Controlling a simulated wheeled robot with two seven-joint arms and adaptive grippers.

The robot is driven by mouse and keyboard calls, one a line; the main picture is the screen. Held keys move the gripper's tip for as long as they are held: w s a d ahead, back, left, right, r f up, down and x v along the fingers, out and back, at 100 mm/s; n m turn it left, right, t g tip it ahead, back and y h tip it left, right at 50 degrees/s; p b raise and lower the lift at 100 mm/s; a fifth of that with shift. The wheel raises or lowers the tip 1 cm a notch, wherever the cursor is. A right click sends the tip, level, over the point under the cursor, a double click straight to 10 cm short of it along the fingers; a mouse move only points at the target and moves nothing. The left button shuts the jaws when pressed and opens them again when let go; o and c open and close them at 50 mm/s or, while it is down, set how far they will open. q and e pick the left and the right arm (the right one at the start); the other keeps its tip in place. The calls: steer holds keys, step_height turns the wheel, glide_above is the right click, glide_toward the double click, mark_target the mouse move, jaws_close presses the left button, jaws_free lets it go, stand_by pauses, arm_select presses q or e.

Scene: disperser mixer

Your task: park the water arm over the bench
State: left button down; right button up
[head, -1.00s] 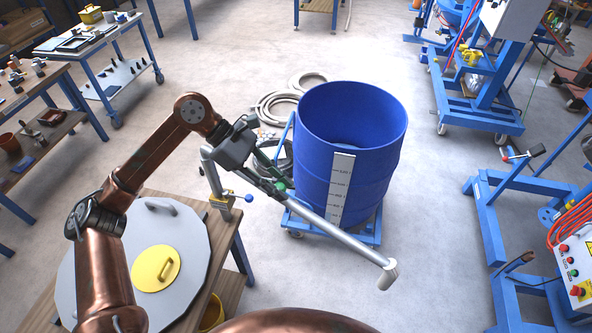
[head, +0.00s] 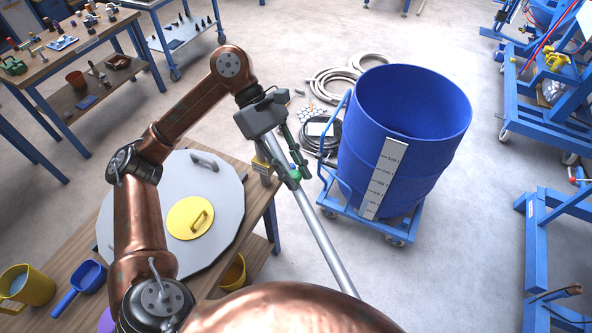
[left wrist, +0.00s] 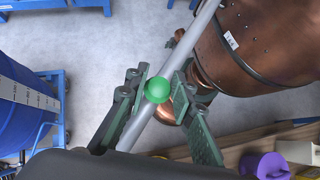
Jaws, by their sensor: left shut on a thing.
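The water arm (head: 322,240) is a long grey pipe that slants down across the head view, in front of the blue drum. Its lower end is hidden behind my copper body. A green ball knob (left wrist: 158,90) sits on the pipe in the left wrist view. My left gripper (head: 293,172) is shut on the water arm at this knob, its fingers on either side in the wrist view (left wrist: 160,97). The wooden bench (head: 72,257) lies to the left of the pipe and carries a grey lid (head: 233,222) with a yellow hatch (head: 190,218). My right gripper is not in view.
The blue drum (head: 425,130) stands on a blue trolley right of the pipe. A yellow jug (head: 30,287) and a blue scoop (head: 80,283) rest on the bench. Coiled hoses (head: 335,82) lie on the floor behind. Blue machine frames (head: 537,240) stand at the right.

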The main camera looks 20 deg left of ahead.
arm_select(q)
steer(key=c, duration=1.7)
jaws_free()
steer(key=shift+o, duration=0.2)
steer(key=v, duration=1.2)
